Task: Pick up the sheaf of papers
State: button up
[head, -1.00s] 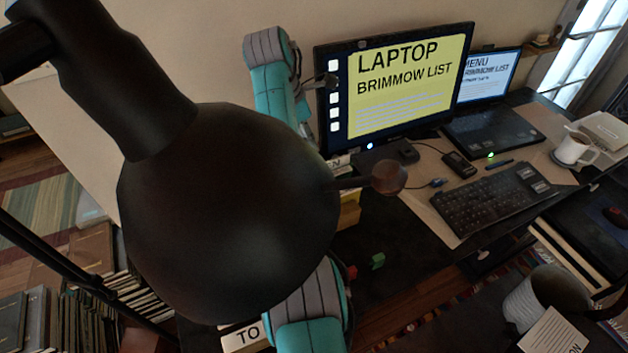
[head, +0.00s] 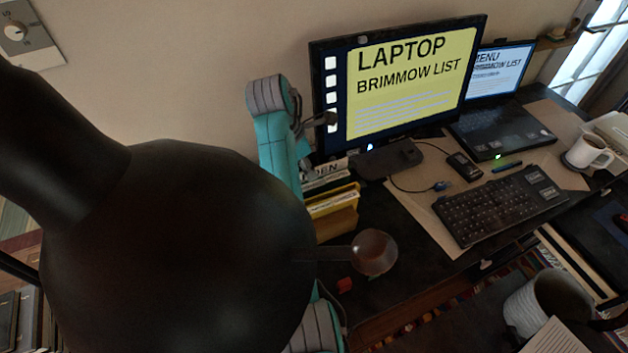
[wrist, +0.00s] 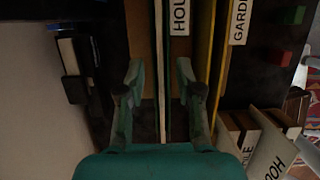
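My gripper (wrist: 160,66) is open in the wrist view, its two teal fingers apart. Between and beyond the fingers stands a row of upright, thin items seen from above. A thin white edge (wrist: 160,40) lies between the fingers, possibly the sheaf of papers; I cannot tell for certain. A brown board-like item (wrist: 141,40) is to its left, and a dark item labelled "HOU" (wrist: 180,60) is to its right. I cannot tell whether the fingers touch any of them. In the head view my gripper is hidden or unclear behind the black lamp and arm.
A black lamp (head: 170,250) fills the head view's left foreground. A yellow folder (head: 333,200) stands beside the monitor (head: 400,85). A laptop (head: 500,130), keyboard (head: 500,205) and white mug (head: 588,152) sit to the right. More labelled items (wrist: 268,155) lie lower right in the wrist view.

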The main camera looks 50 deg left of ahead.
jog(key=shift+w+d+f, duration=0.1)
jog(key=shift+w+f, duration=0.1)
jog(key=shift+f, duration=0.35)
jog(key=shift+f, duration=0.25)
dwell(0.4)
grip_shut()
